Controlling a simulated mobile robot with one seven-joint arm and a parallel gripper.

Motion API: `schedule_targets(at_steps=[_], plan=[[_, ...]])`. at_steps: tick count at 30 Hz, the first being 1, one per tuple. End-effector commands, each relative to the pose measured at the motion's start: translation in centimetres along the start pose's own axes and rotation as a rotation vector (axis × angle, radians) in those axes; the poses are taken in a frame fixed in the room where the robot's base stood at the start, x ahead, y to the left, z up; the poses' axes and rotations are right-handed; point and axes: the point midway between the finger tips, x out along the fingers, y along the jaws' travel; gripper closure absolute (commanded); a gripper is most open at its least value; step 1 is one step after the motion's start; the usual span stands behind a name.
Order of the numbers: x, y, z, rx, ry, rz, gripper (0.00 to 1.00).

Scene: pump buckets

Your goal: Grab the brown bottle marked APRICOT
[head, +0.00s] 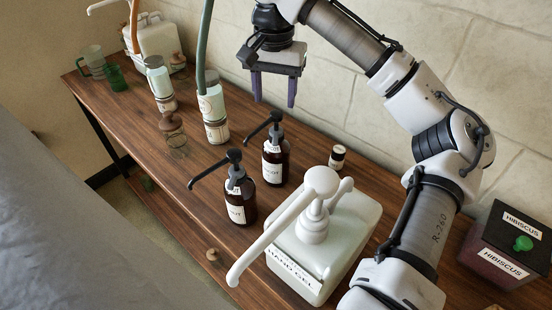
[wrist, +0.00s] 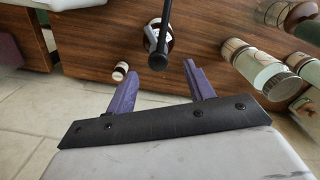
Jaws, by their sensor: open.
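Two brown bottles with black pump heads stand on the wooden table. My gripper (head: 273,99) hangs above and behind the farther bottle, fingers down, open and empty. In the wrist view, a black pump head and part of a brown bottle (wrist: 153,36) show beyond the open purple fingers (wrist: 162,92), apart from them.
A large white HAND GEL pump bottle (head: 323,235) stands in front right of the brown bottles. A small dark jar (head: 337,157) stands right of them. Pale green bottles (head: 214,115) stand left. A HIBISCUS box (head: 510,245) is far right.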

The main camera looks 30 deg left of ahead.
Motion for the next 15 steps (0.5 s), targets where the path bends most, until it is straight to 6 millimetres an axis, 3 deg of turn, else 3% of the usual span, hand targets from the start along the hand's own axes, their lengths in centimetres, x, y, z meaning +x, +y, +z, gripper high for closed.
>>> schedule_targets(at_steps=[6,15], plan=[[3.6,0.0,0.0,0.000,-0.001,-0.002,0.47],[5.8,0.2,0.0,0.000,-0.001,-0.003,0.47]])
